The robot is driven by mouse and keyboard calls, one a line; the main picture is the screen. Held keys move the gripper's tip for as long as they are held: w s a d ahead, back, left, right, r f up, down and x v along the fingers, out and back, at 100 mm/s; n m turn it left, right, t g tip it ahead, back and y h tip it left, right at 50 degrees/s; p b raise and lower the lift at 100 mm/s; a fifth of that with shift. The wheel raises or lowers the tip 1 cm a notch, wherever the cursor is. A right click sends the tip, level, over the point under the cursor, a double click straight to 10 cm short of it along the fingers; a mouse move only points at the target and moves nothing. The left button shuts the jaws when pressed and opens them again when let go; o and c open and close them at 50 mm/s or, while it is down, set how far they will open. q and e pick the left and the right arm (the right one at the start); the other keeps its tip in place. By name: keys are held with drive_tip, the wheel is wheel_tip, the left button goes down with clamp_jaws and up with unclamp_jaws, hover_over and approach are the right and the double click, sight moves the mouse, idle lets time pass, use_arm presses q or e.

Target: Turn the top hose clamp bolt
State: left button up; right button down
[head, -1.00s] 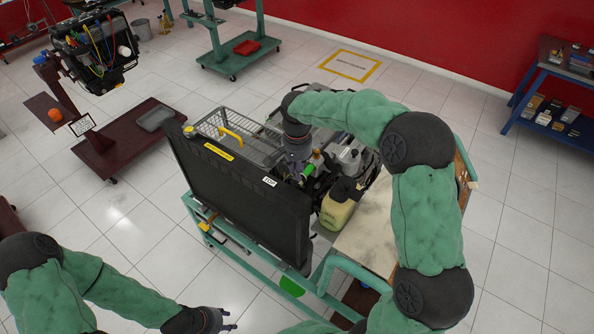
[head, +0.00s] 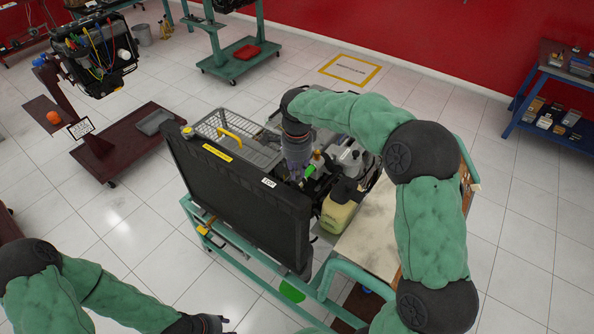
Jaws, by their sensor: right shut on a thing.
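The engine trainer's black radiator (head: 235,195) stands at the near side of the green-framed stand, and the engine is behind it. My right gripper (head: 299,174) comes down from above just behind the radiator's right end, by the top hose. It is shut on a small part there, at the place of the top hose clamp bolt. The fingers hide the bolt itself, so its angle cannot be seen.
A yellowish coolant bottle (head: 337,212) stands right of the gripper. A wire basket tray (head: 240,145) with a yellow handle lies behind the radiator. A pale board (head: 375,235) is on the right. Other trainers and a blue shelf (head: 545,100) stand farther off, with open floor between.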

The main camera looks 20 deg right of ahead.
sight(297, 173)
drive_tip(key=shift+m+b, duration=0.35)
drive_tip(key=shift+m, duration=1.75)
drive_tip(key=c, duration=1.2)
unclamp_jaws()
wheel_tip(297, 173, up, 12)
drive_tip(key=shift+f, duration=0.1)
